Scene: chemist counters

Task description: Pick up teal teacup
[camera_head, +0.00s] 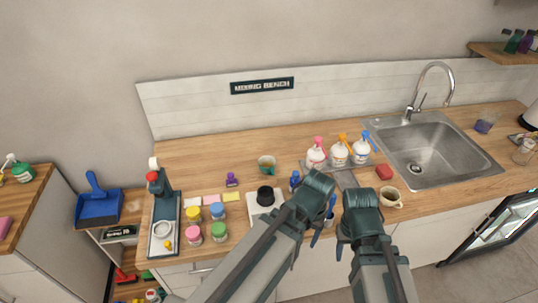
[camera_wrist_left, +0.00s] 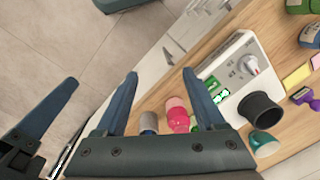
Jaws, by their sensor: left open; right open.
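The teal teacup (camera_head: 267,163) stands upright on the wooden counter, behind the white device with a black cup, in the head view. A teal cup (camera_wrist_left: 264,146) also shows at the lower right of the left wrist view, beside the black cup. My left gripper (camera_head: 308,208) is open and empty over the counter's front part, to the right of and nearer than the teacup. Its two blue fingers (camera_wrist_left: 160,76) show apart in the left wrist view. My right gripper (camera_head: 348,238) is farther right, at the counter's front edge, away from the teacup; its fingers are partly hidden.
Several coloured-lid jars (camera_head: 218,211) stand left of the white device (camera_head: 254,209).

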